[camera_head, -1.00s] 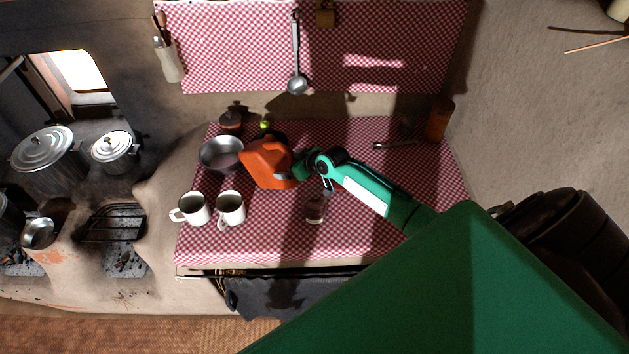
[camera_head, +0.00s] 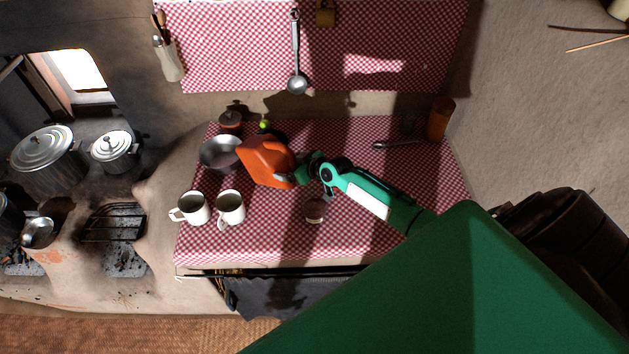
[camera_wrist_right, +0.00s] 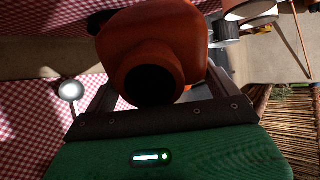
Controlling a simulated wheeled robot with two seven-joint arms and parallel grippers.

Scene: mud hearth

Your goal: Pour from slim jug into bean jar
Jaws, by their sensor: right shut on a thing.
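The orange jug (camera_head: 266,162), which I take for the slim jug, is held tilted over the checked cloth, beside the metal bowl. My right gripper (camera_head: 299,171) is shut on it from the right. In the right wrist view the jug (camera_wrist_right: 175,35) sits between my fingers with its dark round mouth toward the camera; its contents cannot be made out. A small jar (camera_head: 315,211) stands at the front middle of the table, right of and nearer than the jug; it may be the bean jar. My left gripper is not in view.
Two white mugs (camera_head: 230,207) stand at the front left. A metal bowl (camera_head: 219,152), a brown lidded pot (camera_head: 230,122) and a green fruit (camera_head: 264,125) are at the back left. An orange-brown cylinder (camera_head: 440,119) and a spoon (camera_head: 398,143) are at the back right.

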